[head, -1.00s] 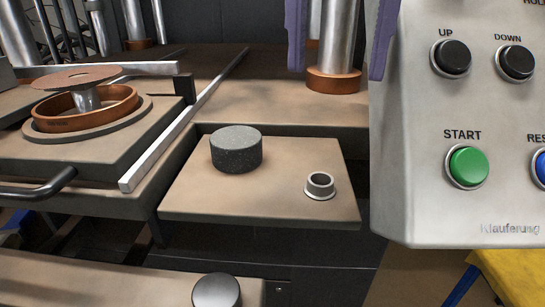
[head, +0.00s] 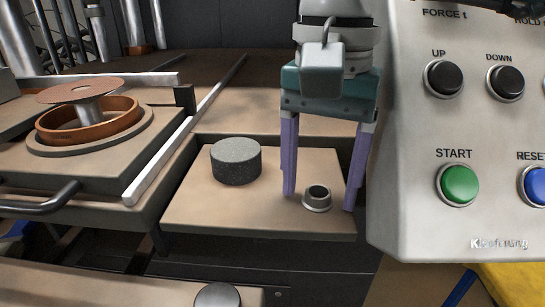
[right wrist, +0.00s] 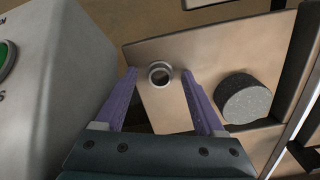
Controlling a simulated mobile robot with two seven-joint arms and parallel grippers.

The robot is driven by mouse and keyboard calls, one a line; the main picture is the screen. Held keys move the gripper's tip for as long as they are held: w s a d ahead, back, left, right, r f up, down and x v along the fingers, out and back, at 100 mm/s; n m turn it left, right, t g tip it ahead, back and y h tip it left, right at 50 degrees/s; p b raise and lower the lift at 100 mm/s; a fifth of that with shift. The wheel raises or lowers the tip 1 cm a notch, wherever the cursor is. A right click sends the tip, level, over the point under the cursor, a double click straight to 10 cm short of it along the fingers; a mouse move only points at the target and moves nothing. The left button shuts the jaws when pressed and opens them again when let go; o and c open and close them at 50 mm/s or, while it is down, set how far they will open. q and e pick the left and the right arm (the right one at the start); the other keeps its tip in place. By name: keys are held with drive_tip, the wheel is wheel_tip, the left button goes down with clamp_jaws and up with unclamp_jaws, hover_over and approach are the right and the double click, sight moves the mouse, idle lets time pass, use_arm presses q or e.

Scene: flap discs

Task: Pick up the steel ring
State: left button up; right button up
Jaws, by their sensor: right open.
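The steel ring (head: 317,199) is a small, short metal sleeve with a flared base. It stands upright near the right front corner of the small tan shelf (head: 230,215). My right gripper (head: 319,200) is open and points down, with one purple finger on each side of the ring. In the right wrist view the ring (right wrist: 160,74) shows between and just beyond the open fingertips (right wrist: 158,72). No finger visibly grips it; whether one touches it I cannot tell. My left gripper is not in view.
A dark grey cylinder (head: 236,162) stands on the same shelf, left of the ring. A control panel (head: 420,205) with buttons rises close on the right. At left is a fixture with an orange ring (head: 88,127); a metal bar (head: 185,130) runs beside the shelf.

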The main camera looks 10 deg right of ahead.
drive_tip(key=shift+c, duration=0.2)
clamp_jaws()
drive_tip(key=shift+r, duration=0.1)
idle(0.4)
